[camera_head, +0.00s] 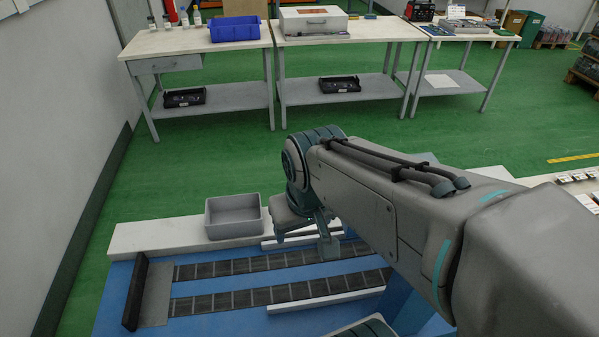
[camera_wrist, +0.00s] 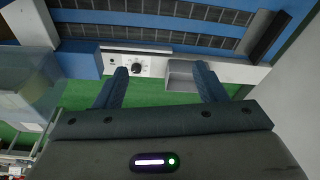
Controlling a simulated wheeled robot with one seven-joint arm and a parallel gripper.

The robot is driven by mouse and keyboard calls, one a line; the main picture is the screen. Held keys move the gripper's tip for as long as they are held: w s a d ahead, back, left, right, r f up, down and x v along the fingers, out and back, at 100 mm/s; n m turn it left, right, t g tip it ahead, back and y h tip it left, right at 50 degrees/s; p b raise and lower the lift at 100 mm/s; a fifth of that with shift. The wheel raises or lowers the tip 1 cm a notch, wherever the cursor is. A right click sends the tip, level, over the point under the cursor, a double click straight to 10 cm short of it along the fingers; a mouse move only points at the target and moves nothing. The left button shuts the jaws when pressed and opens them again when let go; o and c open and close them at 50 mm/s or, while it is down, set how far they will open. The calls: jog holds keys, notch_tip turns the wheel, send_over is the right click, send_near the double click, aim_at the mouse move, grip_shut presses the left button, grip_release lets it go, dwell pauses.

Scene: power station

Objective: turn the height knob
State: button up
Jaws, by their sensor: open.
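The height knob (camera_wrist: 137,68) is a small round black knob on a white panel (camera_wrist: 153,66) in the wrist view. The panel is on the side of the blue conveyor-like unit (camera_wrist: 80,58), near small dark markings. My gripper (camera_wrist: 162,69) is open, with its two blue-grey fingers spread wide and nothing between them. In the picture, the knob lies between the fingertips, closer to the left finger. It appears beyond the tips and apart from them. In the head view my gripper (camera_head: 306,236) hangs over the far edge of the unit. The knob is hidden there.
A grey open bin (camera_head: 235,215) stands on the unit's far edge, left of my gripper; it also shows in the wrist view (camera_wrist: 181,76). Dark roller tracks (camera_head: 270,263) run along the blue top. Green floor lies clear before the far workbenches (camera_head: 200,41).

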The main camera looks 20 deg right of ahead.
jog(key=w+d+f+n+g+b, duration=0.1)
jog(key=w+d+f+n+b, duration=0.15)
jog(key=w+f+n, duration=0.4)
jog(key=w+d+f+n+g+h+b, duration=0.1)
jog(key=w+d+f+n+b, duration=0.2)
jog(key=w+n, duration=0.7)
jog(key=w+d+f+n+g+b, duration=0.1)
jog(key=w+d+f+n, duration=0.2)
jog(key=w+f+n, duration=0.6)
jog(key=w+d+f+n+y+b, duration=0.1)
jog(key=w+d+f+n, duration=0.2)
jog(key=w+d+f, duration=0.35)
jog(key=f, duration=0.4)
jog(key=a+f, duration=0.1)
jog(key=f, duration=0.4)
jog(key=w+f+b, duration=0.1)
jog(key=f, duration=0.3)
jog(key=shift+w+a+f, duration=0.1)
jog(key=shift+a+f, duration=0.15)
jog(key=shift+a, duration=0.15)
jog(key=c, duration=1)
